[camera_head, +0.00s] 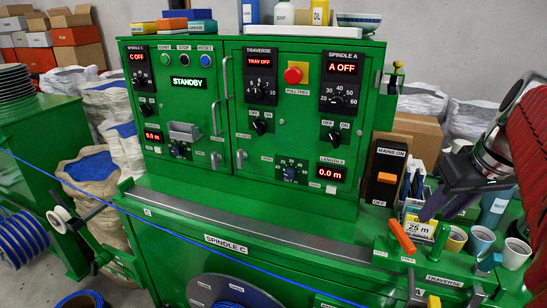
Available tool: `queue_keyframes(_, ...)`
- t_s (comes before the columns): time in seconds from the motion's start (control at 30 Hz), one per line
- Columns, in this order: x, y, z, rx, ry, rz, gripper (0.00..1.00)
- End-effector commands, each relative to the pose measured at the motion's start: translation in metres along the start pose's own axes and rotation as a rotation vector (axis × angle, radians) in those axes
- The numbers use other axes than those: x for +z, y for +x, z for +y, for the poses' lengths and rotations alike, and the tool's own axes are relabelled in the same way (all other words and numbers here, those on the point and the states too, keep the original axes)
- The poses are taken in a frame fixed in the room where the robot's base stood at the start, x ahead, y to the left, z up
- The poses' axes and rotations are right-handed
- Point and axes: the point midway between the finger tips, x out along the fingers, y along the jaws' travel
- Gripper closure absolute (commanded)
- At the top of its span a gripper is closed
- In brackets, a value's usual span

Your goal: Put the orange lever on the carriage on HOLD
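The orange lever (402,237) stands tilted on the green carriage at the lower right, its top leaning left. Two small white labels sit at its base, too small to read. My gripper (446,208) comes in from the right edge, above and to the right of the lever and apart from it. Its dark fingers point down and left and look spread, with nothing between them. The fingers partly cover the things behind them.
A yellow box marked 25 m (420,229) stands just behind the lever. Several cups, one a white cup (515,254), stand to the right. A black MAINS switch (385,175) with an orange rocker is behind left. A blue cable (190,245) runs across the front.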

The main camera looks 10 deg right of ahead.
Motion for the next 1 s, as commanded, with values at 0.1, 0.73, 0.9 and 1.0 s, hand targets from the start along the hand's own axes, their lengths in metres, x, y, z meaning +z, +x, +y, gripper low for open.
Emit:
queue_keyframes(0.1,0.000,0.004,0.000,0.000,0.001,-0.001,0.66)
queue_keyframes(0.73,0.002,0.088,0.000,-0.002,0.003,-0.004,0.66)
queue_keyframes(0.9,0.002,0.114,0.001,-0.001,0.004,-0.004,0.66)
queue_keyframes(1.0,0.002,0.126,0.001,-0.001,0.004,-0.003,0.66)
